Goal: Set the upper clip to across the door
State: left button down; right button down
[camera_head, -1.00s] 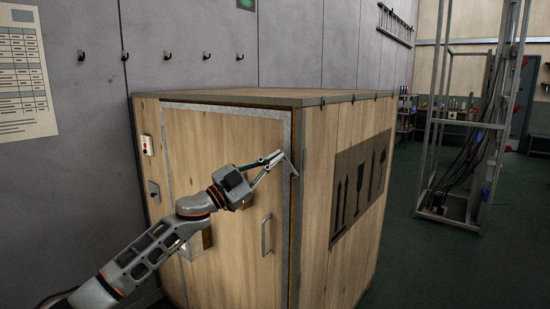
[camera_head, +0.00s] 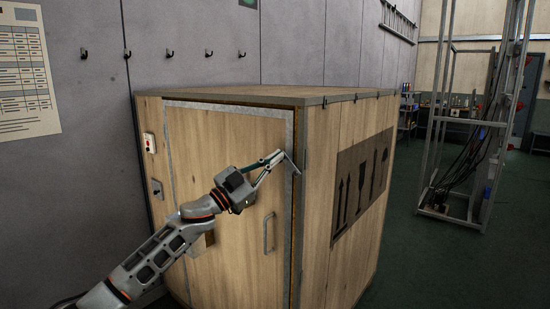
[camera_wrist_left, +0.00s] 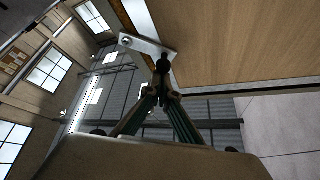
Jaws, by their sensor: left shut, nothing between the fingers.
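The upper clip (camera_head: 293,163) is a small grey metal bar at the upper right edge of the wooden door (camera_head: 225,130). It lies slanted in the head view. The left wrist view shows it as a pale plate (camera_wrist_left: 145,44) with a round bolt near one end. My left gripper (camera_head: 277,157) is shut and empty, with its fingertips at the clip's upper left end. In the left wrist view the closed tips (camera_wrist_left: 163,66) are at the plate's end, apparently touching it. My right gripper is not in view.
The door has a handle (camera_head: 268,234) below my gripper. A switch box (camera_head: 150,143) and another small fitting (camera_head: 156,189) are left of the door. A metal frame with cables (camera_head: 462,150) stands at right. Green floor (camera_head: 405,250) is free between.

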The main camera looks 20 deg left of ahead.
pick_arm(q)
jog(key=shift+w+a+f+n+t+y+p, duration=0.1)
jog(key=shift+a+f+n+t+y+p, duration=0.4)
jog(key=shift+n, duration=0.85)
jog(key=shift+w+a+f+n+t+y+p, duration=0.15)
jog(key=shift+f+n+t+y+p, duration=0.55)
jog(key=shift+n, duration=0.7)
jog(key=shift+w+a+f+n+t+y+p, duration=0.1)
jog(key=shift+a+f+n+t+y+p, duration=0.45)
jog(key=shift+n, duration=0.8)
jog(key=shift+d+f+y, duration=0.15)
jog(key=shift+d+y, duration=0.05)
jog(key=shift+y, duration=0.05)
jog(key=shift+p, duration=0.35)
